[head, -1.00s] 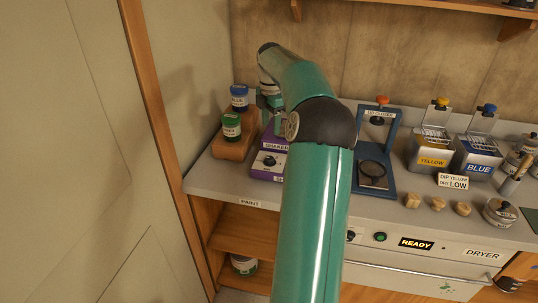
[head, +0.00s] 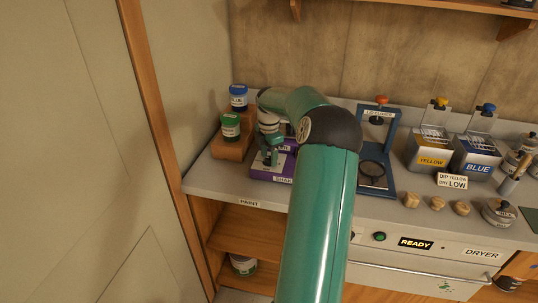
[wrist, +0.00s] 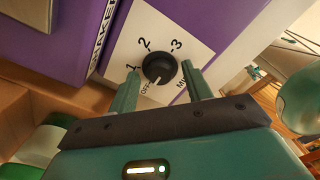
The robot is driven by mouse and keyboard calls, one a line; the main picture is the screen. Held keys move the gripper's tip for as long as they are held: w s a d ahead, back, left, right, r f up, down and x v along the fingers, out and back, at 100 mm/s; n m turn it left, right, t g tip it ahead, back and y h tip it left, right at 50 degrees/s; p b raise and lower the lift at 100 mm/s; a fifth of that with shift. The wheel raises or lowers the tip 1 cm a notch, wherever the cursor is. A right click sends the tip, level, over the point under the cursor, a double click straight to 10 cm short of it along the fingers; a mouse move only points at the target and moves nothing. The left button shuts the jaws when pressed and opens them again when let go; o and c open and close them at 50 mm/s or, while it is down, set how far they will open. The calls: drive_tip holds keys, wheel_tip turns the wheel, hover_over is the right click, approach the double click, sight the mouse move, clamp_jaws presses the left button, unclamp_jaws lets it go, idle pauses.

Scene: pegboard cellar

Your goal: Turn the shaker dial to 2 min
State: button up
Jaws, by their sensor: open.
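The purple shaker (head: 259,173) stands at the left end of the counter, partly covered by my arm. In the wrist view its black dial (wrist: 158,67) sits on a white plate marked OFF, 1, 2, 3 and MIN. The dial's pale pointer mark appears to face OFF. My gripper (wrist: 161,70) is open, with one green finger on each side of the dial. I cannot tell whether the fingers touch it. In the head view my gripper (head: 271,157) is over the shaker's front and hides the dial.
Yellow (head: 433,156) and blue (head: 477,160) dip tanks are farther right.

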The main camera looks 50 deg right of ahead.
drive_tip(key=shift+c, duration=0.2)
drive_tip(key=c, duration=0.9)
